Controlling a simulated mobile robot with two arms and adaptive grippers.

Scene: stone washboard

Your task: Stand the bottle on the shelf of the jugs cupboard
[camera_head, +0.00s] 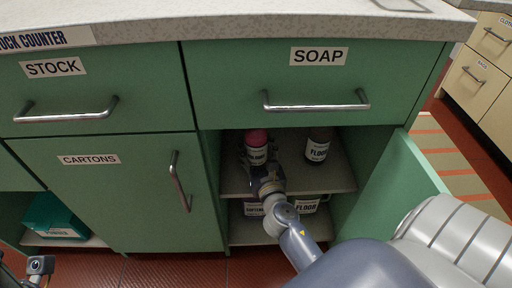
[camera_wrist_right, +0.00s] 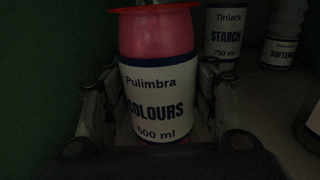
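The bottle (camera_head: 257,142) is pink with a white label and stands nearly upright at the left of the open cupboard's upper compartment. In the right wrist view the bottle (camera_wrist_right: 160,92) has a red rim at its top and a label reading Pulimbra COLOURS 500 ml. My right gripper (camera_head: 264,172) reaches in from the front, with its fingers on both sides of the bottle; whether they press on it is too dark to tell. The bottle's base is hidden. At the bottom left, only a small part of my left wrist shows; its fingers are out of sight. No jugs label is visible.
A dark FLOOR bottle (camera_head: 319,146) stands at right on the same shelf (camera_head: 341,178). Starch (camera_wrist_right: 222,35) and softener (camera_wrist_right: 282,40) containers stand behind. More labelled containers (camera_head: 306,204) sit below. The open green door (camera_head: 395,195) bounds the right side; the SOAP drawer (camera_head: 310,85) is above.

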